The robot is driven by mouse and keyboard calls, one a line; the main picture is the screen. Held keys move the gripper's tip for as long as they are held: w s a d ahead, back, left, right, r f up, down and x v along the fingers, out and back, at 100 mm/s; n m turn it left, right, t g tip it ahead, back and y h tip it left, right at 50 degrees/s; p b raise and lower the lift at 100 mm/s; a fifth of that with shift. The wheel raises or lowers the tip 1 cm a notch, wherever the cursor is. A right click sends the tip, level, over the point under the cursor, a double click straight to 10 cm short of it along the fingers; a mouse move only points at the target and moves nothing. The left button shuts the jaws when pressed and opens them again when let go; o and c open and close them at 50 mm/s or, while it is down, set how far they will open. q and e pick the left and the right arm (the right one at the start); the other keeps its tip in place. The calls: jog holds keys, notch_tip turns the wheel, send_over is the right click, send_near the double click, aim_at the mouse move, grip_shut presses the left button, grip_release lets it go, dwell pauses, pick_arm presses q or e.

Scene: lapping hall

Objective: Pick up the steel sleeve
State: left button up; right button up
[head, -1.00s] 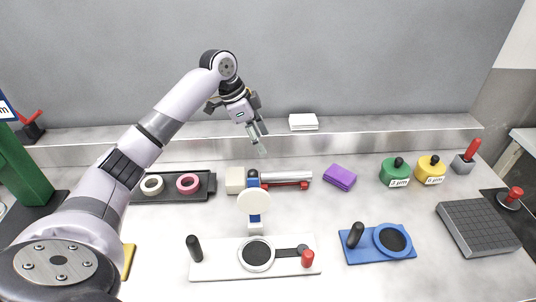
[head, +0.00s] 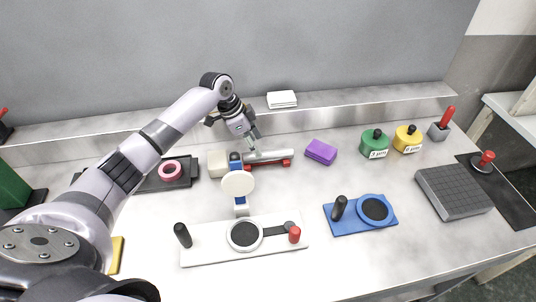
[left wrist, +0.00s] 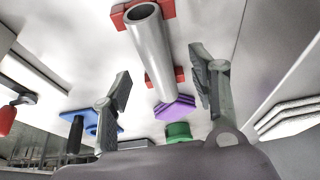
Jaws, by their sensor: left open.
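The steel sleeve (head: 268,156) is a hollow grey tube lying across a red support (head: 287,163) at the back middle of the bench. In the left wrist view the steel sleeve (left wrist: 152,50) shows its open end near the top, with red blocks under it. My left gripper (head: 250,144) is open and points down just above the sleeve. In the left wrist view its fingers (left wrist: 160,64) stand on either side of the tube, with gaps between. Whether the fingertips reach below the tube's top is unclear. My right gripper is not in view.
A cream block (head: 217,164) and a blue stand with a white disc (head: 238,184) are close left of and before the sleeve. A purple stack (head: 321,151) lies to its right. A dark tray with a pink ring (head: 170,171) is left. The back ledge runs close behind.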

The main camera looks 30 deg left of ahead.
aim_at(263, 152)
pick_arm(q)
jog(key=x, duration=0.2)
jog(key=d+p+x, duration=0.1)
jog(key=x, duration=0.2)
jog(key=shift+r, duration=0.1)
jog(key=shift+a, duration=0.1)
jog(key=shift+c, duration=0.3)
jog(key=shift+r, duration=0.1)
grip_shut()
